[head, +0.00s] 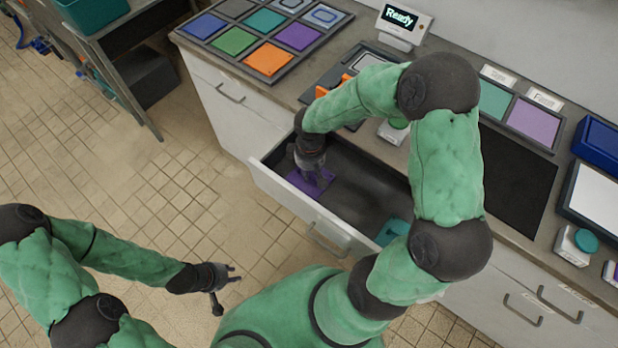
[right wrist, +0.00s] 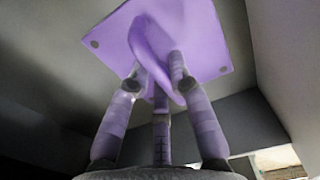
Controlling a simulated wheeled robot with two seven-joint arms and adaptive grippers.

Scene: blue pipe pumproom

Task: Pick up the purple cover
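The purple cover (head: 311,182) lies in the open drawer (head: 365,185), near its left end. In the right wrist view the cover (right wrist: 205,40) is a flat square plate with dark corner dots and a raised ridge (right wrist: 158,65). My right gripper (head: 313,170) reaches down into the drawer over the cover. Its fingers (right wrist: 157,75) close in on the ridge from both sides and appear to touch it. The cover's far underside is hidden. My left gripper (head: 228,281) is open and empty, over the floor in front of the cabinets.
A teal piece (head: 392,231) lies at the drawer's right end. The counter above holds a tray of coloured squares (head: 233,41), a "Ready" display (head: 400,20), a black panel (head: 508,176) and a blue box (head: 598,145). Tiled floor left of the drawer is clear.

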